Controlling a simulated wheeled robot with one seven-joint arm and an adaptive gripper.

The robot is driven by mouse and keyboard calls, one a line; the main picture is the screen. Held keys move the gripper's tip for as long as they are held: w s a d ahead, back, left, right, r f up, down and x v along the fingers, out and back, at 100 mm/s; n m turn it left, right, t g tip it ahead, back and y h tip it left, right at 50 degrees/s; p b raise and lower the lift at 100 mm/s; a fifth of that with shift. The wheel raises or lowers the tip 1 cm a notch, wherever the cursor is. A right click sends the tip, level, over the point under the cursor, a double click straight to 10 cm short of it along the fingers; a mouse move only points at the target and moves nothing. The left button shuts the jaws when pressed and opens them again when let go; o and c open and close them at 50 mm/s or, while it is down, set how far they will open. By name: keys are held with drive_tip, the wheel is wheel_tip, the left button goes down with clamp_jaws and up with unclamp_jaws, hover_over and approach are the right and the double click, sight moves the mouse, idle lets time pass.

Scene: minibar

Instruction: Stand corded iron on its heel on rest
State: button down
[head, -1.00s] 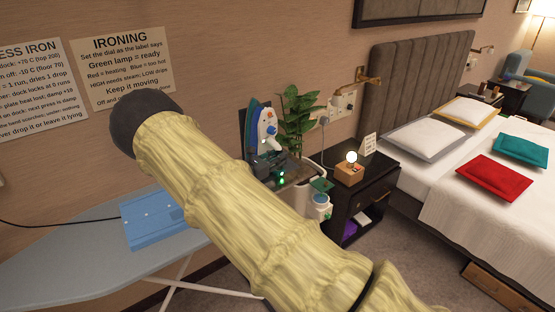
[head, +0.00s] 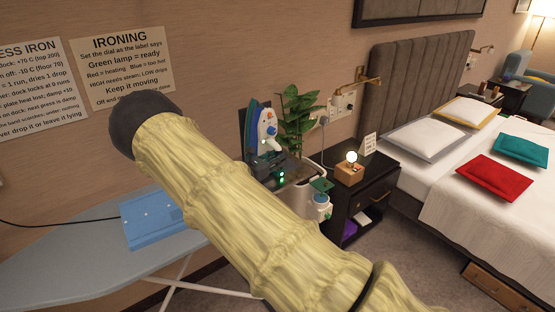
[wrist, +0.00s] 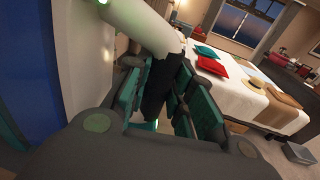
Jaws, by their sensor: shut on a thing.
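In the wrist view my gripper (wrist: 162,92) is shut around a dark handle (wrist: 158,85). The handle joins a pale rounded body (wrist: 142,25) with a green light; this seems to be the iron, though only part of it shows. A white and blue iron-shaped thing (head: 265,125) stands upright beyond my arm, above a dark base with a green light. I cannot tell whether it is the held one. A flat blue slab (head: 150,222), possibly the rest, lies on the ironing board (head: 60,270). A black cord (head: 60,223) runs to it.
A plant (head: 298,112) stands behind the upright thing. Instruction cards (head: 122,70) hang on the wall.

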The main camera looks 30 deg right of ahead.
drive_tip(key=shift+f+b, duration=0.3)
drive_tip(key=shift+b, duration=0.05)
idle(0.6)
drive_tip(key=c, duration=1.2)
unclamp_jaws()
drive_tip(key=shift+o, duration=0.2)
drive_tip(key=shift+s+f, duration=0.1)
drive_tip(key=shift+f, duration=0.1)
drive_tip(key=v, duration=1.2)
